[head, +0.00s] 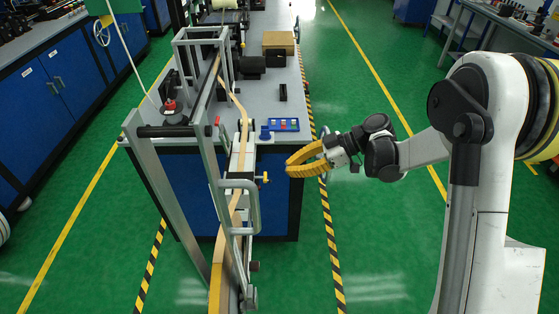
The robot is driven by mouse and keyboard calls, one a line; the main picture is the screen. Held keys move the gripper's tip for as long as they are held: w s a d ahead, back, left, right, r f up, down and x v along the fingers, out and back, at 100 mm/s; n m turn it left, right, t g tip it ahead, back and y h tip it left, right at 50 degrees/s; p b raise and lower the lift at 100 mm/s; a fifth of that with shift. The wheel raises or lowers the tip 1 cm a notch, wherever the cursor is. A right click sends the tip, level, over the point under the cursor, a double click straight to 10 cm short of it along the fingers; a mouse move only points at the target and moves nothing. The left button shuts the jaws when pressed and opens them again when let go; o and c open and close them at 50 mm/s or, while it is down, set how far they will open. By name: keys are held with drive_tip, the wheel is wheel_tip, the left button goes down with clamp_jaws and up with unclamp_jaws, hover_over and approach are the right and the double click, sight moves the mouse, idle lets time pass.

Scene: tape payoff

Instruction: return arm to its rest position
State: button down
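My gripper (289,166) has yellow fingers and shows in the head view, at the right of the bench's front right corner. The fingers point left toward the tape machine, and nothing shows held in them. Their tips look close together, but from this angle I cannot tell whether they are open or shut. My white and black arm (420,150) reaches in from the right with its outer part about level, over the green floor.
A grey-topped bench (265,103) with blue panels carries a metal frame (207,150) threaded with a tan tape (241,110). A blue tray (284,125) lies near its right edge. Blue cabinets (55,85) stand left, another bench (510,22) upper right.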

drive_tip(key=shift+w+d+f+p, duration=0.1)
drive_tip(key=shift+d+f, duration=0.25)
drive_tip(key=shift+d, duration=0.3)
drive_tip(key=shift+s+d+f+p, duration=0.15)
drive_tip(key=shift+d+f, duration=0.25)
drive_tip(key=shift+d, duration=0.3)
drive_tip(key=shift+w+d+f+p, duration=0.15)
drive_tip(key=shift+d+f, duration=0.2)
drive_tip(key=shift+d, duration=0.3)
